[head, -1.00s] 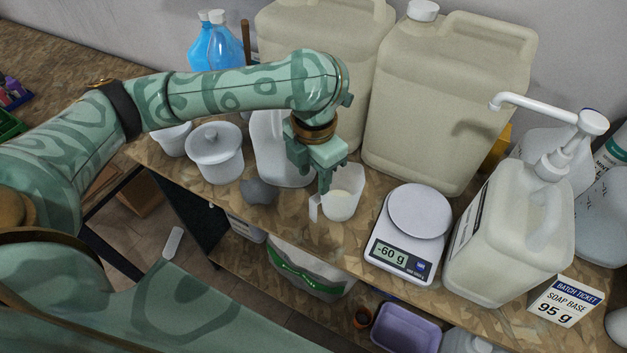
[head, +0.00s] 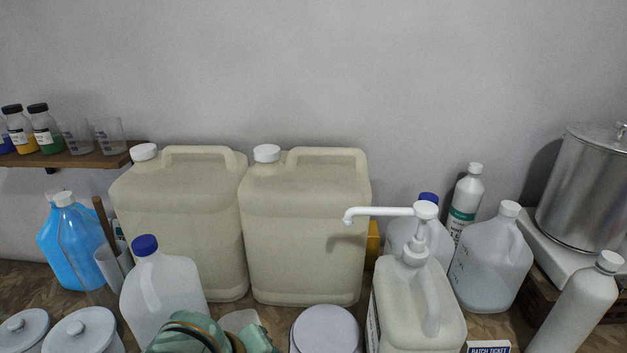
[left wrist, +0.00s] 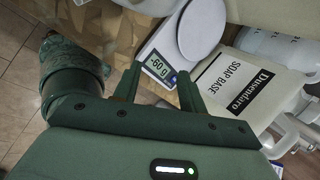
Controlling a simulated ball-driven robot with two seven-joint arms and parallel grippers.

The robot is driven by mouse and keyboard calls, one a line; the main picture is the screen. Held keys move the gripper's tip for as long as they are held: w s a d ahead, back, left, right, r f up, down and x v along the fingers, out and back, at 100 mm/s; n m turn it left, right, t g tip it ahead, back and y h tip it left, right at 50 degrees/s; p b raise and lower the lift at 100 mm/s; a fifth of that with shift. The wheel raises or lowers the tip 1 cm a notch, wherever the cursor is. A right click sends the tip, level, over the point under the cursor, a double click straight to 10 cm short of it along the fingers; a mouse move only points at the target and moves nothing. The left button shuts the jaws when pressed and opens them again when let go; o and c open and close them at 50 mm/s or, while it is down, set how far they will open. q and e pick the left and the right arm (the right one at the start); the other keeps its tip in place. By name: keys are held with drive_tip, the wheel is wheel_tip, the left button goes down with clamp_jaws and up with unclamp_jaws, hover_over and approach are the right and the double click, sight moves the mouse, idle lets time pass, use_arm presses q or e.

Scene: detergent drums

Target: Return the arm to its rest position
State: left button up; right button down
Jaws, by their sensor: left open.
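My left gripper (left wrist: 158,90) is open in the left wrist view, with nothing between its fingers. Part of my left arm (head: 212,335) shows at the bottom of the head view; its fingertips are out of sight there. Beyond the fingers, the white scale (left wrist: 165,50) reads -60 g and its round plate (left wrist: 203,28) is bare. The plate also shows at the bottom of the head view (head: 325,332). My right gripper cannot be made out in either view.
The pump drum of soap base (head: 420,310) stands right of the scale; its label shows in the left wrist view (left wrist: 235,83). Two large beige drums (head: 180,225) (head: 305,230) stand behind. A blue-capped jug (head: 160,300) is close to my arm.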

use_arm(q)
drive_tip(key=s+a+f+n+t+y, duration=0.1)
drive_tip(key=s+a+f+n+y, duration=0.2)
drive_tip(key=a+n, duration=0.4)
drive_tip(key=s+a+f+n+y, duration=0.1)
drive_tip(key=s+a+n+y, duration=0.2)
drive_tip(key=s+a+n, duration=0.35)
drive_tip(key=s+a+f+n+t+y, duration=0.1)
drive_tip(key=s+a+f+n+y, duration=0.15)
drive_tip(key=a+n, duration=0.6)
drive_tip(key=s+d+f+g+h+b, duration=0.1)
drive_tip(key=s+d+f+b, duration=0.15)
drive_tip(key=f, duration=1.15)
drive_tip(key=s+d+f+g+h+b, duration=0.1)
drive_tip(key=d+f+g+h+b, duration=0.15)
drive_tip(key=f, duration=1.15)
drive_tip(key=s+f+n+g+h+b, duration=0.1)
drive_tip(key=s+f+n+g+b, duration=0.1)
drive_tip(key=s+f, duration=1.6)
drive_tip(key=shift+d+f+n, duration=0.4)
drive_tip(key=shift+f+n, duration=0.15)
drive_tip(key=shift+n, duration=0.05)
drive_tip(key=shift+s, duration=0.1)
